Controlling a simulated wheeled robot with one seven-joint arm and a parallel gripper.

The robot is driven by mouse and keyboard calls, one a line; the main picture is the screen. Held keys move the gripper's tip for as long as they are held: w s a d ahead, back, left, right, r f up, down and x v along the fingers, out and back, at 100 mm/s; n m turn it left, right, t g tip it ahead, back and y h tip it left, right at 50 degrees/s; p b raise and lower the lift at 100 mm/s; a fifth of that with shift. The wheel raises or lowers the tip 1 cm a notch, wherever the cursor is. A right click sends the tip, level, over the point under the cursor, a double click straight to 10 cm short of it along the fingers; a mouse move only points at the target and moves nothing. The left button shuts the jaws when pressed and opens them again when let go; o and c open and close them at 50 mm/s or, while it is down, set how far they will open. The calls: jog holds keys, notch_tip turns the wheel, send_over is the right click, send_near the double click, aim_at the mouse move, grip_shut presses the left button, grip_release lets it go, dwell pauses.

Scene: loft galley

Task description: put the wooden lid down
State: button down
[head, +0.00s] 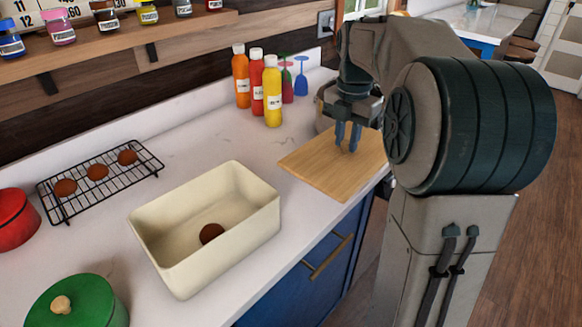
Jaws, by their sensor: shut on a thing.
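The wooden lid (322,168) is a flat, light-brown rectangular board at the right end of the white counter, near its front edge. It looks level. I cannot tell whether it rests on the counter or hangs just above it. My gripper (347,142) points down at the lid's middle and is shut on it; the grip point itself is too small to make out. The lid's right end is partly hidden by my arm. An open cream bin (165,262) stands to the left, with a brown round item (211,233) inside.
Orange (241,80), red (257,85) and yellow (273,95) bottles stand behind the lid, beside upside-down coloured glasses (301,78). A wire rack (76,204) with brown round items, a red pot (14,222) and a green-lidded pot (85,303) are at left. Counter is clear behind the bin.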

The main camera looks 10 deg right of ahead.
aim_at(297, 150)
jog(key=shift+w+f, duration=0.25)
jog(key=w+a+f, duration=0.2)
jog(key=a, duration=0.1)
jog(key=w+a+f, duration=0.2)
jog(key=a, duration=0.1)
jog(key=w+a+f, duration=0.3)
jog(key=shift+w+a+p, duration=0.1)
jog(key=shift+a+p, duration=0.1)
jog(key=shift+p, duration=0.1)
jog(key=shift+f, duration=2)
jog(key=shift+f, duration=0.15)
jog(key=c, duration=1.2)
grip_release()
jog(key=shift+c, duration=0.2)
